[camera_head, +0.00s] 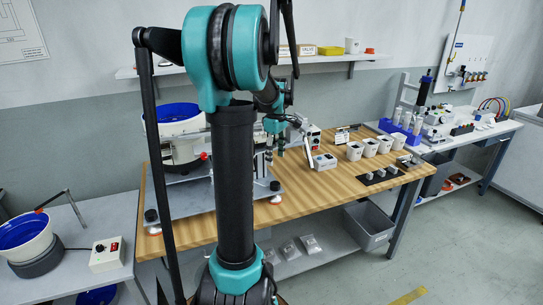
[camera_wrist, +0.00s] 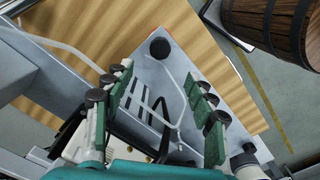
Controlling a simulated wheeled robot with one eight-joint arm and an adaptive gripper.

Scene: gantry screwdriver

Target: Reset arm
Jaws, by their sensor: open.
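My gripper (camera_head: 275,147) is above the left part of the wooden workbench (camera_head: 310,193), beyond my arm's dark upright link. In the wrist view its two green-padded fingers (camera_wrist: 158,78) are spread wide apart with nothing held between them. Below them are a grey metal base plate (camera_wrist: 165,75) with a round black foot at its corner and a thin pale tube or cable. The plate also shows on the bench in the head view (camera_head: 190,197). My arm hides part of the plate and the equipment on it.
A blue-topped bowl feeder (camera_head: 180,118) stands left of my arm. Several white cups (camera_head: 370,147), a small white box (camera_head: 325,162) and a black strip (camera_head: 381,176) are on the bench. A grey bin (camera_head: 369,226) is below. A barrel (camera_wrist: 275,25) shows upper right.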

